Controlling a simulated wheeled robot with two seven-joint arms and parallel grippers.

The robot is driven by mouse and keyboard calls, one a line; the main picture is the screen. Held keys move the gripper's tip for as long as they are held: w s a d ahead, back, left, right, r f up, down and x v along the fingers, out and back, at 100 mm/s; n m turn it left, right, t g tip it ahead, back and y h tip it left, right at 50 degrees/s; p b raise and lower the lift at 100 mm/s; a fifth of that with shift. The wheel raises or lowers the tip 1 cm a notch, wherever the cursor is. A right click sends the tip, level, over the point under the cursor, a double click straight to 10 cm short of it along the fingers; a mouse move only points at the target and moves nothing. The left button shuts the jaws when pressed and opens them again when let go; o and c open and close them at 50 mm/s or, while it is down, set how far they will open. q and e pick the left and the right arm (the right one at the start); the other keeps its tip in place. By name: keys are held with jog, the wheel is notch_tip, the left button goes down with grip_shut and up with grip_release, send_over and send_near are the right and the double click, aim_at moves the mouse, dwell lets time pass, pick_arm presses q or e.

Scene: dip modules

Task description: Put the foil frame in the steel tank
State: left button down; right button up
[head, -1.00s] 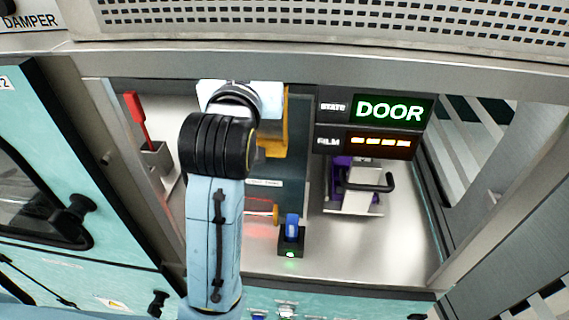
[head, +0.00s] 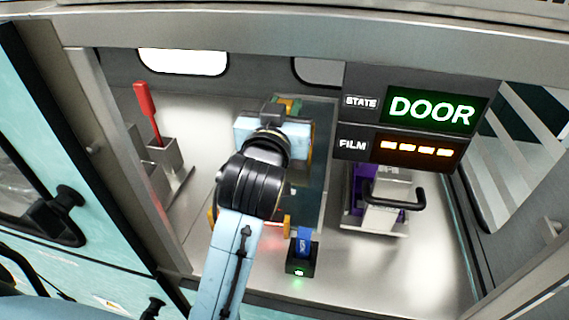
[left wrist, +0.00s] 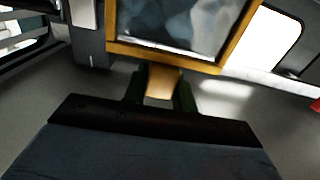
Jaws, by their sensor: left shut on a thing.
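The foil frame (left wrist: 180,48) is a yellow-brown frame around a grey, shiny sheet, with a tan tab at its lower edge. In the left wrist view the fingers of my left gripper (left wrist: 160,92) are shut on that tab. In the head view my left gripper (head: 275,118) is over the bench, seen from behind, and hides most of the frame; a small orange edge (head: 287,103) shows past it. Open steel boxes (head: 168,157) stand at the left, one with a red handle in it. I cannot tell whether one is the steel tank. My right gripper is not in view.
A red handle (head: 148,112) sticks up at the left. A dark panel (head: 318,160) stands just right of my gripper. A purple and grey device with a black handle (head: 395,205), a black block with a blue tag (head: 303,260) and the DOOR sign (head: 431,108) are to the right.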

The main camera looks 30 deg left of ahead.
pick_arm(q)
notch_tip(320, 180, down, 7)
jog(key=shift+r, duration=0.15)
jog(key=shift+b, duration=0.3)
jog(key=shift+f, duration=0.2)
jog(key=c, duration=1.1)
grip_release()
